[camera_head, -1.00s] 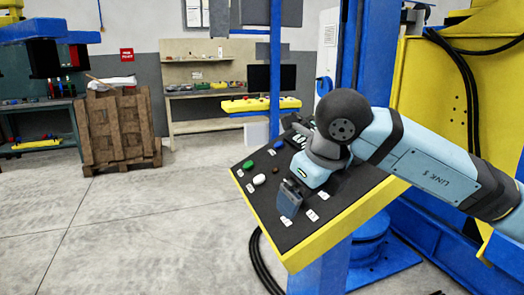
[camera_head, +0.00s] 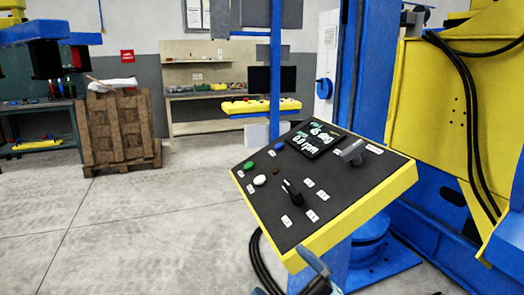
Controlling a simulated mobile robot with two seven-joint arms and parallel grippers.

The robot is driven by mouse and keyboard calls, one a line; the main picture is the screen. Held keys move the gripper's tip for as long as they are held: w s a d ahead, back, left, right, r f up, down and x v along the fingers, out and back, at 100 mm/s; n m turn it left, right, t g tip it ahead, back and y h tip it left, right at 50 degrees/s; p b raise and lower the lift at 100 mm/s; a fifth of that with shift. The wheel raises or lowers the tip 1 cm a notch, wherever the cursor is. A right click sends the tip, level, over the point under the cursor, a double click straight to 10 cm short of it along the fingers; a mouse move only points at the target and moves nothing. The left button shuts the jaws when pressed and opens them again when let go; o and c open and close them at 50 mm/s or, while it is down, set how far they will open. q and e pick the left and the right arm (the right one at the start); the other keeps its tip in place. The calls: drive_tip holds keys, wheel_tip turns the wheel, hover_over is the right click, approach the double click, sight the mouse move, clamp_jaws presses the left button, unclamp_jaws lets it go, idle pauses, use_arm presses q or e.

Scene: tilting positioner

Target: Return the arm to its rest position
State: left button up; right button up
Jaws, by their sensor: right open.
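My right arm shows only as a small light-blue and dark piece at the bottom edge, with the right gripper (camera_head: 314,268) low in front of the control console (camera_head: 340,228). The gripper is open and apart from the console's face; most of the arm is out of frame. The console has a sloped black face with a yellow border. It carries a green button (camera_head: 249,165), a white button (camera_head: 260,180), a blue button (camera_head: 279,146), a black switch (camera_head: 291,192), a grey lever (camera_head: 350,153) and a display with text (camera_head: 317,138). My left gripper is not in view.
A blue post (camera_head: 347,80) and the big yellow positioner part (camera_head: 450,110) stand behind and right of the console. Black cables (camera_head: 262,262) lie on the floor beside it. A wooden pallet stack (camera_head: 120,130) stands at the back left. The floor at left is clear.

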drive_tip(key=s+d+f+m+t+h, duration=0.1)
drive_tip(key=d+f+m+t+h, duration=0.1)
drive_tip(key=d+f+m+h, duration=0.45)
drive_tip(key=s+d+f+m+t+h, duration=0.1)
drive_tip(key=d+f+m+t+h, duration=0.2)
drive_tip(key=f+m+h, duration=0.65)
drive_tip(key=s+d+f+m+g+h, duration=0.1)
drive_tip(key=s+d+f+m+g, duration=0.15)
drive_tip(key=s+f, duration=0.45)
drive_tip(key=s+d+f+m+g+h, duration=0.15)
drive_tip(key=s+f+g, duration=0.3)
drive_tip(key=f, duration=0.55)
use_arm(q)
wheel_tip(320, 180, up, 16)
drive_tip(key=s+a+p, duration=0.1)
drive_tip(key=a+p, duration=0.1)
drive_tip(key=p, duration=2.2)
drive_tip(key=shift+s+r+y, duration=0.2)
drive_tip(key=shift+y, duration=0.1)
use_arm(e)
wheel_tip(320, 180, up, 18)
drive_tip(key=s+d, duration=0.1)
drive_tip(key=d, duration=0.1)
drive_tip(key=shift+d+f, duration=0.2)
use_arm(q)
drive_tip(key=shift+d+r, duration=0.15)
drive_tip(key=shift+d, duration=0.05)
use_arm(e)
drive_tip(key=shift+s, duration=0.1)
